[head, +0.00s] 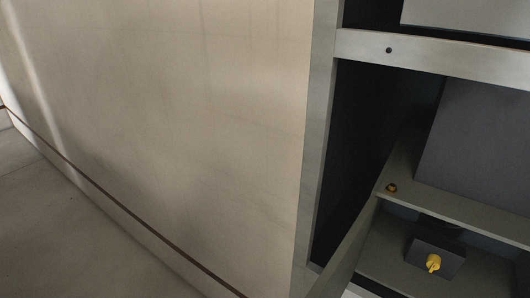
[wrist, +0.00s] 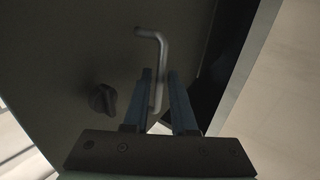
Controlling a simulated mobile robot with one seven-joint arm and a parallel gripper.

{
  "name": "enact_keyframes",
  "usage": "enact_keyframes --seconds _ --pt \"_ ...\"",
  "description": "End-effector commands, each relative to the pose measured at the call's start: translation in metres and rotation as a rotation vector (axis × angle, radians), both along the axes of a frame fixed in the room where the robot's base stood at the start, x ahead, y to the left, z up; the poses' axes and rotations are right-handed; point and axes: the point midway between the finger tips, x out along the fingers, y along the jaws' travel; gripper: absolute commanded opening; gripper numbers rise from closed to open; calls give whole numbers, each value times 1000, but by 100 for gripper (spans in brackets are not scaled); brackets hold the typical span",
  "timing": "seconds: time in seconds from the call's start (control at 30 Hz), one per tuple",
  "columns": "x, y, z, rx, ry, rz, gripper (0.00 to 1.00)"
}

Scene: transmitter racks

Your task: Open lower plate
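The lower plate (head: 345,255) shows in the head view as a narrow grey-green panel, swung out from the rack at the bottom. Its face fills much of the wrist view (wrist: 70,50), with a bent metal handle (wrist: 153,34) and a dark round knob (wrist: 102,98) left of the handle. My gripper (wrist: 159,75) has its two fingers on either side of the handle bar, with a visible gap between them. Whether a finger touches the bar I cannot tell. The gripper is not in the head view.
The rack frame (head: 312,170) stands at the right of the head view. Its open lower compartment holds a dark box with a yellow knob (head: 433,262). A plain beige wall (head: 170,110) and clear floor (head: 60,230) lie to the left.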

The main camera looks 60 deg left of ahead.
Motion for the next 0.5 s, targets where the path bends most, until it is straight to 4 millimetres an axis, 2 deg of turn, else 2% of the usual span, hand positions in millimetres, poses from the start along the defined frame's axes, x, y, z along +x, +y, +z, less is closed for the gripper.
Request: enact_keyframes --seconds 0.3,0.5 --pt "-67 14 -4 1 4 2 25" --pt "-100 21 -2 0 1 1 25"
